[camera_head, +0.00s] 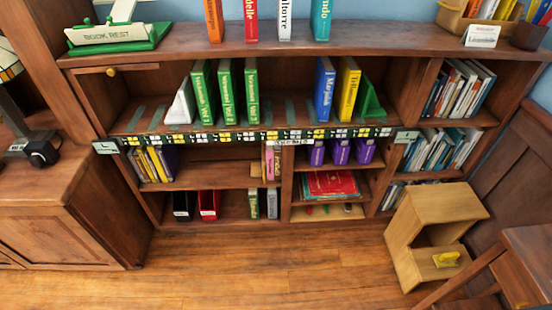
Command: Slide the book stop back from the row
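A white wedge-shaped book stop (181,104) stands on the upper shelf, at the left end of a row of green books (224,95). It looks close against the leftmost book; I cannot tell if they touch. A green book stop (371,101) stands on the same shelf, right of a yellow book (347,88) and a blue book (324,88). A wide gap separates the green books from the blue one. Neither of my grippers shows in the head view.
A patterned strip (250,136) runs along the shelf's front edge. Lower compartments hold purple books (340,152) and others. A wooden step stool (432,232) stands at the right. Single books stand on the top board. The floor (250,265) in front is mostly clear.

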